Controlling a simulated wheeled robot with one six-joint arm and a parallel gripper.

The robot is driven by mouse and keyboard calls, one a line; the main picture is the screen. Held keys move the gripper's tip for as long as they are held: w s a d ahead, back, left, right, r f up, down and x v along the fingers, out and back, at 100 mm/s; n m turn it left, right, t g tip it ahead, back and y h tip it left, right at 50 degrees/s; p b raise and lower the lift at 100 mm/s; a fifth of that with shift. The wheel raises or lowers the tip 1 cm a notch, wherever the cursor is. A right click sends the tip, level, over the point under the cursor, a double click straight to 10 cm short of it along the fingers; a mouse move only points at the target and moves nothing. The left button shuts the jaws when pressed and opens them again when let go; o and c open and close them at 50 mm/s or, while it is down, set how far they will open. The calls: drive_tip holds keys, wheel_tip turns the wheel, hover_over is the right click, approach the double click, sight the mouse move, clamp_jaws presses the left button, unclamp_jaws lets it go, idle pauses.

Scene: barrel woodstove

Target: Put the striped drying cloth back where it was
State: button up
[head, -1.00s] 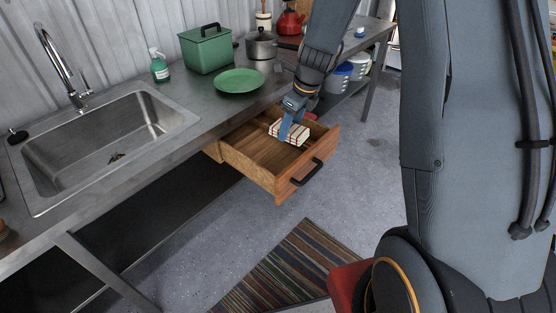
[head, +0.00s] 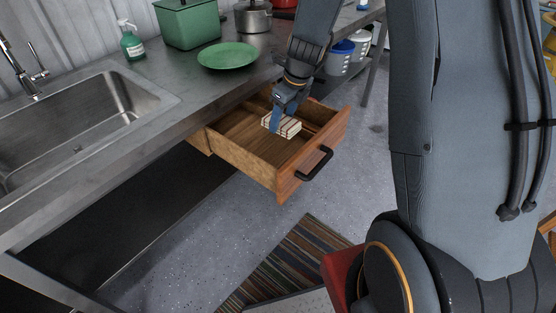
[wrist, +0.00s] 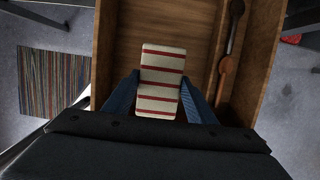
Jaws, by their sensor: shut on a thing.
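The striped drying cloth (head: 286,126) is a folded cream block with dark red stripes. My gripper (head: 274,119) is shut on it, inside the open wooden drawer (head: 247,163) under the counter. In the wrist view, the cloth (wrist: 162,72) sits between the two blue fingers of my gripper (wrist: 160,97), over the drawer floor. I cannot tell whether the cloth touches the drawer floor.
Wooden utensils (wrist: 228,68) lie in a narrow compartment along the drawer's right side in the wrist view. The drawer's left part is bare. A green plate (head: 228,55), a green box (head: 190,22) and a sink (head: 85,125) are on the counter.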

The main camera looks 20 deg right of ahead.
sight(283, 120)
drive_tip(key=b+x, duration=0.1)
drive_tip(key=x, duration=0.2)
drive_tip(key=shift+d+b, duration=0.25)
drive_tip(key=shift+b, duration=0.1)
wheel_tip(283, 120, down, 10)
drive_tip(key=shift+r+b, duration=0.1)
drive_tip(key=shift+b, duration=0.95)
drive_tip(key=shift+f, duration=0.2)
drive_tip(key=o, duration=1)
drive_tip(key=shift+c, duration=0.2)
drive_tip(key=shift+r, duration=0.15)
